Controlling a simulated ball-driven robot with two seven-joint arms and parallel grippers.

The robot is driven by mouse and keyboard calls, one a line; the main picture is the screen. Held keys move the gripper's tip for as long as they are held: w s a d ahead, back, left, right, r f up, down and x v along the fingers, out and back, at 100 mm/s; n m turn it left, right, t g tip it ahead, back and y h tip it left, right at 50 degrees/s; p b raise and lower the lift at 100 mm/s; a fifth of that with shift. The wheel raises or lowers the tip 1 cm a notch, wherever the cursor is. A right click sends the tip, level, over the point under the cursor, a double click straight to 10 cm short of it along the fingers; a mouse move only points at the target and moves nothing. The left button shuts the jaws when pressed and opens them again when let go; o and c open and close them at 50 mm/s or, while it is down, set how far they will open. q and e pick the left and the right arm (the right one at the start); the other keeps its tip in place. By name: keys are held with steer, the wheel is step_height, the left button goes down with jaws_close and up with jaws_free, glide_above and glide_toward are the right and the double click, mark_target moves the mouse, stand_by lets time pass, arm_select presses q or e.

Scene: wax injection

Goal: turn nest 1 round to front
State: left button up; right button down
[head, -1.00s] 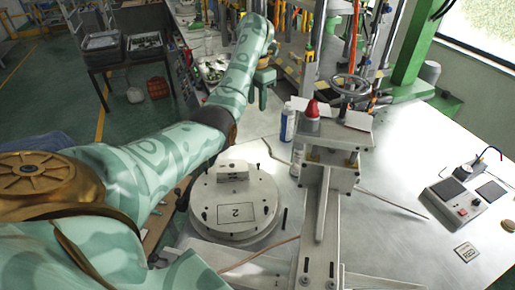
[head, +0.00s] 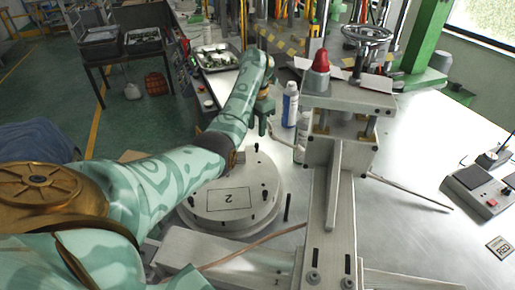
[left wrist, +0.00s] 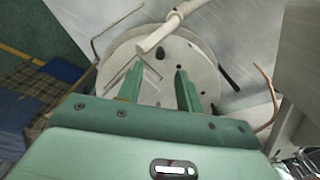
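The round pale turntable (head: 262,205) lies on the metal bench. My right gripper is out of view.
A white-blue bottle (head: 289,105) stands close to my left gripper.

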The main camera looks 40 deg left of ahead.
arm_select(q)
step_height(320, 180, down, 6)
steer(key=shift+r+b, duration=0.1)
steer(key=shift+b, duration=0.8)
steer(key=shift+f, duration=0.65)
jaws_close()
